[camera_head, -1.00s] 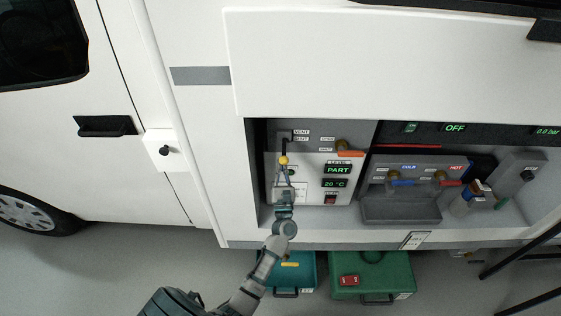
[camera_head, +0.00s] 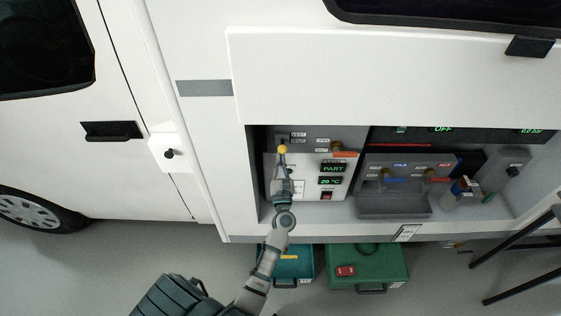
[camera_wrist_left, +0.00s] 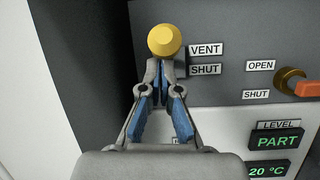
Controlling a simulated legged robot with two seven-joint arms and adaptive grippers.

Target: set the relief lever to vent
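The relief lever (camera_head: 282,149) has a yellow knob and sits at the upper left of the service panel. In the left wrist view its yellow knob (camera_wrist_left: 164,40) is just left of the VENT label (camera_wrist_left: 205,49), with the SHUT label (camera_wrist_left: 205,70) below. My left gripper (camera_head: 282,160) comes up from below. In the wrist view its fingers (camera_wrist_left: 164,75) converge just under the knob with a narrow dark gap between them and look closed on the lever. The stem is mostly hidden by knob and fingertips. My right gripper is not in view.
Right of the lever is an orange-handled valve (camera_wrist_left: 300,86) marked OPEN and SHUT. Below it, the LEVEL display (camera_wrist_left: 277,140) reads PART. A grey basin (camera_head: 393,205) is farther right. Teal (camera_head: 293,265) and green (camera_head: 368,268) cases stand on the floor below the bay.

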